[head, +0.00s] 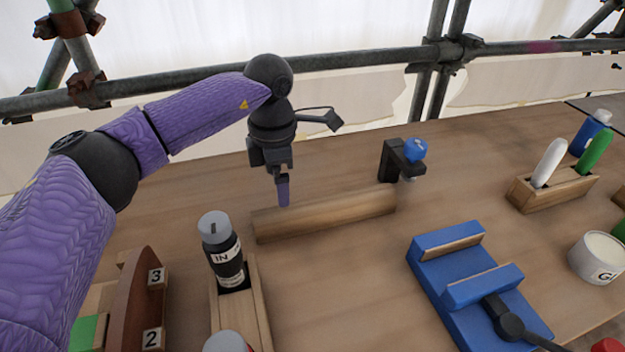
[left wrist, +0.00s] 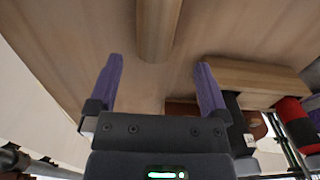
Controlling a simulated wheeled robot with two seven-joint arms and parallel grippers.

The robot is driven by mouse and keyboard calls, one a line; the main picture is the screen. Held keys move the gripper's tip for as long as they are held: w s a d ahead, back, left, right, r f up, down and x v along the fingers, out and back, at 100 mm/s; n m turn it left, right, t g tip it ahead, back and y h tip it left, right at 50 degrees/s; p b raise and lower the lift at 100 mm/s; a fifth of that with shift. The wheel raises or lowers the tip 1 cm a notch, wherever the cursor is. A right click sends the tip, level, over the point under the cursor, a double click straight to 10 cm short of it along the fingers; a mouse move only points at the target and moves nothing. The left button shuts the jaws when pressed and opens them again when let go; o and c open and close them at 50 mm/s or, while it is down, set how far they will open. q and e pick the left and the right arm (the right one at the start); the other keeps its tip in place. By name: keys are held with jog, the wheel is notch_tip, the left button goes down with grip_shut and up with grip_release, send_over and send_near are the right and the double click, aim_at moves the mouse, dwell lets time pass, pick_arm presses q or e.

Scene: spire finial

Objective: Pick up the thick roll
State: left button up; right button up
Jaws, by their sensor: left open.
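The only roll-like thing I see is a long, thick, round wooden piece (head: 325,215) lying on the wooden table, left of centre in the head view. In the left wrist view one end of it (left wrist: 158,30) shows at the top, ahead of the gap between my fingers. My left gripper (head: 283,192) is above the table by the left part of this roll, pointing down. In the left wrist view my left gripper (left wrist: 158,82) has its two purple fingers wide apart with nothing between them. My right gripper is not in view.
A black clamp with a blue knob (head: 404,160) stands by the roll's right end. A dark bottle (head: 222,250) stands in a wooden holder in front. A blue vise (head: 468,285) is at right. Scaffold tubes (head: 340,65) run behind the table (head: 340,285).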

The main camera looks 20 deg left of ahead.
aim_at(282, 209)
pick_arm(q)
jog(key=shift+w+a+f, duration=0.15)
jog(key=shift+w+f, duration=0.05)
notch_tip(282, 209, down, 9)
jog(key=b, duration=0.4)
jog(key=shift+f, duration=0.35)
jog(key=shift+r, duration=0.2)
jog(key=c, duration=1.2)
grip_shut()
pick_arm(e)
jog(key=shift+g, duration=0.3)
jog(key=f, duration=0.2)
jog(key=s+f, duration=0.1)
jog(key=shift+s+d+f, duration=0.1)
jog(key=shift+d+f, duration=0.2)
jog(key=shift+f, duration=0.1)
